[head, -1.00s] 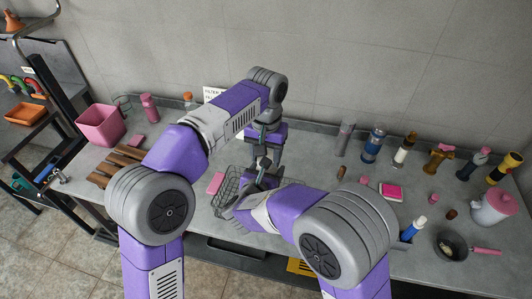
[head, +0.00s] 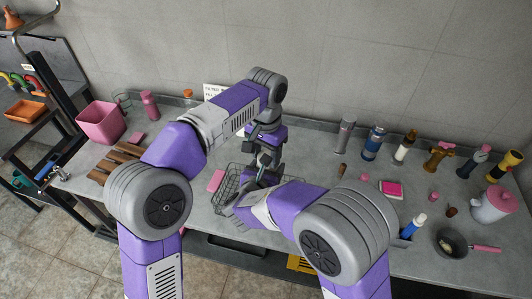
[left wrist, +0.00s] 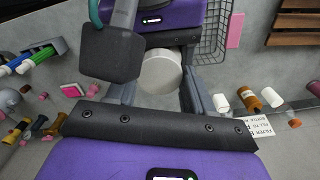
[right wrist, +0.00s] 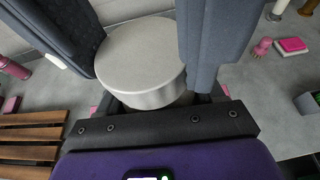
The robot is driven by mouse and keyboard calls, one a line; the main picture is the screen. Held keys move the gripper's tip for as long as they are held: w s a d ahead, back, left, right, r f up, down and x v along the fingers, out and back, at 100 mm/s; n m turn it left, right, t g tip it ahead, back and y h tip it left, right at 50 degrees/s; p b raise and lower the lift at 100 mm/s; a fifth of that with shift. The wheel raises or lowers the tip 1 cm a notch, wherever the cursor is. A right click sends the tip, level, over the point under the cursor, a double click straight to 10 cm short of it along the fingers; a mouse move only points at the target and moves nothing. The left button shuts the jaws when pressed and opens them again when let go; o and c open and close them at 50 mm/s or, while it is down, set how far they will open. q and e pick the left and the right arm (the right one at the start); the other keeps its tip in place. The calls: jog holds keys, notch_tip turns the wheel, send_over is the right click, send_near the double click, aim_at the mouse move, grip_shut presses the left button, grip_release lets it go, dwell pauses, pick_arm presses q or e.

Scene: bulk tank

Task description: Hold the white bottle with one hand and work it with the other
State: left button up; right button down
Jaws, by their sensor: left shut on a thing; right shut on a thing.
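The white bottle shows as a pale round-ended cylinder (left wrist: 160,73) in the left wrist view. Its broad flat round end (right wrist: 140,58) faces the camera in the right wrist view. My right gripper (right wrist: 137,45) has a finger on each side of this end and is shut on it. My left gripper (left wrist: 155,70) is shut on the same bottle from the opposite side, close to my right gripper. In the head view my left gripper (head: 268,152) is just above my right gripper (head: 262,181), and they hide the bottle. Which end is the cap, I cannot tell.
A wire basket (head: 226,186) and a pink sponge (head: 215,181) lie beside and below the grippers. A pink bin (head: 101,122) and wooden rack (head: 117,165) stand left. Several bottles, a pan (head: 451,243) and a pink-lidded canister (head: 492,205) stand right.

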pick_arm(q)
jog(key=o, duration=1)
jog(key=shift+r, duration=2.3)
jog(key=shift+c, duration=0.4)
jog(key=n, duration=0.1)
jog(key=r+n, duration=0.1)
jog(key=n, duration=0.2)
jog(key=shift+w+d+r+n, duration=0.1)
jog(key=shift+d+r+n, duration=0.2)
jog(key=shift+r, duration=0.1)
jog(key=n, duration=0.1)
jog(key=r+n, duration=0.1)
jog(key=n, duration=0.2)
jog(key=shift+a+r, duration=0.2)
jog(key=shift+r, duration=0.1)
